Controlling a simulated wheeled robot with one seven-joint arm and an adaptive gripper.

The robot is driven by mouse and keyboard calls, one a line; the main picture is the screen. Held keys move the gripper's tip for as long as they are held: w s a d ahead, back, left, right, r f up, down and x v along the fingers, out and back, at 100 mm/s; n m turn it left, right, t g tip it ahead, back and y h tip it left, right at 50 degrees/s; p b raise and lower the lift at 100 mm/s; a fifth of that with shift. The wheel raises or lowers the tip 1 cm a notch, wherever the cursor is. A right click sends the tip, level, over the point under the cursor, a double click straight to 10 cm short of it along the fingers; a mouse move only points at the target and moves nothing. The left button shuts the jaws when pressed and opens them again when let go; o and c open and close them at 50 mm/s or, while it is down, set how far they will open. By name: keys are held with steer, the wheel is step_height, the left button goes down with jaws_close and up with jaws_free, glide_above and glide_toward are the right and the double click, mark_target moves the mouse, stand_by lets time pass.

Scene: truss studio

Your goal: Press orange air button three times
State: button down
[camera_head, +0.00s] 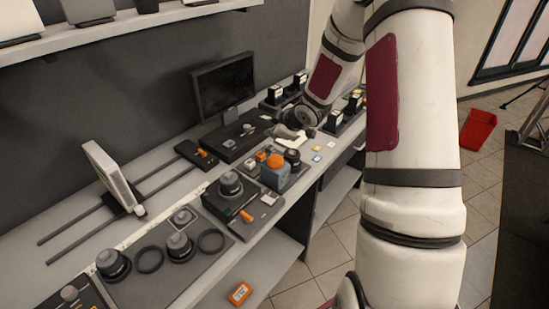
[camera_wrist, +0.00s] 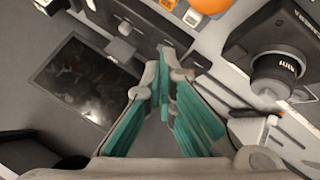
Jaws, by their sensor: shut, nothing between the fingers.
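The orange air button (camera_head: 275,161) is a round orange dome on top of a small blue-grey box (camera_head: 274,178), standing upright on the long grey bench. In the wrist view an orange rounded shape (camera_wrist: 210,4), likely the button, is cut off by the top edge. My gripper (camera_head: 280,131) is above the bench, beyond the button in the head view and apart from it. In the wrist view its green-padded fingers (camera_wrist: 164,68) are shut at the tips and hold nothing.
A black camera body with lens (camera_wrist: 275,72) is to the right of the fingers in the wrist view. A monitor (camera_head: 223,86) stands behind the bench equipment. Trays with lenses (camera_head: 231,184) fill the bench nearby. A red bin (camera_head: 478,131) is on the floor.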

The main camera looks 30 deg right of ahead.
steer(key=shift+r+b, duration=0.4)
steer(key=shift+r, duration=0.85)
steer(key=b, duration=0.6)
glide_above(273, 158)
step_height(273, 158, down, 6)
steer(key=shift+d, duration=0.1)
steer(key=shift+s+f+b, duration=0.1)
steer(key=shift+f+b, duration=0.7)
steer(key=shift+f, duration=0.65)
steer(key=shift+f, duration=0.4)
